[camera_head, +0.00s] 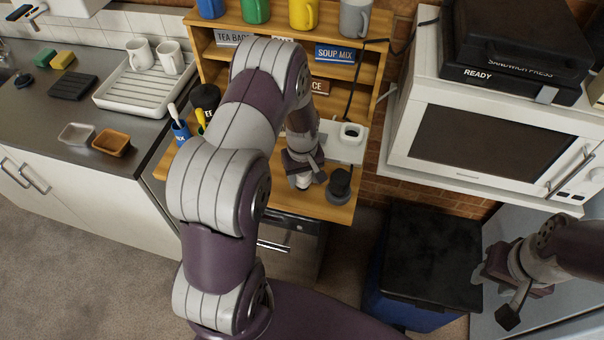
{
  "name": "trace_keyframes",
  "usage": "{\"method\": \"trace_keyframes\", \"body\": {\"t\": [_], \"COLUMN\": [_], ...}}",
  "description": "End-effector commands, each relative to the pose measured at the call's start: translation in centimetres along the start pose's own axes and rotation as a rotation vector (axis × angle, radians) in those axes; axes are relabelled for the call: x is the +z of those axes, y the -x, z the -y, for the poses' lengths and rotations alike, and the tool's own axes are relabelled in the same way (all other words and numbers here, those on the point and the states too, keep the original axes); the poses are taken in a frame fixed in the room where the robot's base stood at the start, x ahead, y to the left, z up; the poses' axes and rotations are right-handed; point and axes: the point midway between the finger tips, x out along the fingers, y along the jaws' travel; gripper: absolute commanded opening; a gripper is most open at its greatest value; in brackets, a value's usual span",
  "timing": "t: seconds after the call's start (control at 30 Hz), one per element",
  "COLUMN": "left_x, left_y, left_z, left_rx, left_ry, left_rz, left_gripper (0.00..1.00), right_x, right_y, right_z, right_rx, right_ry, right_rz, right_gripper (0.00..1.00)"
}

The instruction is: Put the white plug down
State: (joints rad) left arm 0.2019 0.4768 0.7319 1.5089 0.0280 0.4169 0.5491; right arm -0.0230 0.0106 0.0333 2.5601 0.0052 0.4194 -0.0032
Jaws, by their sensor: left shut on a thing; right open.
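My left gripper (307,178) is over the wooden counter in front of the shelf unit, pointing down and shut. What it holds is hidden by the fingers and too small to make out, so I cannot pick out the white plug. A white block (345,148) with a round dark opening on top sits just right of and behind this gripper. A black round object (340,186) stands right of the fingertips near the counter edge. My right gripper (509,288) is open and empty at the lower right, away from the counter.
The wooden shelf unit (377,97) has mugs on top, labels and a dark cable running down its right. A white microwave (402,133) stands right. A black-lidded blue bin (424,262) is below. Pots with a brush and a yellow-handled tool stand left of my arm.

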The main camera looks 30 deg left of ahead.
Motion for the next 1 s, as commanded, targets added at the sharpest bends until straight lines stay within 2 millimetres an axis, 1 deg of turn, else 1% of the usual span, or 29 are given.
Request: {"method": "trace_keyframes", "body": {"t": [0.17, 0.2, 0.27, 0.53, 0.63, 0.67, 0.77, 0.9, 1.0], "left_x": [0.0, 0.0, 0.0, 0.0, -0.1, -0.1, -0.1, -0.1, -0.1], "left_y": [-0.3, -0.2, -0.2, -0.1, 0.6, 1.1, 3.4, 7.3, 9.5], "left_z": [0.0, 0.0, 0.0, 0.0, -0.1, -0.1, -0.1, -0.1, 0.0], "left_rx": [0.000, 0.000, 0.000, 0.000, 0.001, 0.002, 0.003, 0.004, 0.002], "left_ry": [0.000, 0.000, 0.000, 0.000, 0.000, 0.000, 0.000, 0.000, 0.000], "left_rz": [0.000, 0.000, 0.000, 0.000, -0.002, -0.003, -0.005, -0.006, -0.003], "left_gripper": [0.21, 0.58, 0.77, 0.77, 0.77, 0.77, 0.77, 0.77, 0.77], "right_x": [0.0, 0.0, 0.0, 0.0, 0.0, 0.0, 0.1, 0.2, 0.2], "right_y": [-0.2, -0.2, -0.2, -0.1, -0.2, -0.4, -0.9, -1.6, -1.9], "right_z": [0.0, 0.0, 0.0, 0.0, 0.0, 0.0, 0.0, 0.0, 0.0], "right_rx": [0.000, 0.000, 0.000, 0.000, 0.000, 0.000, 0.000, 0.000, 0.000], "right_ry": [0.000, 0.000, 0.000, 0.000, 0.000, 0.000, 0.000, 0.000, 0.000], "right_rz": [0.000, 0.000, 0.000, 0.000, 0.000, 0.000, 0.000, 0.000, 0.000], "right_gripper": [0.43, 0.43, 0.43, 0.43, 0.43, 0.43, 0.43, 0.43, 0.43]}}
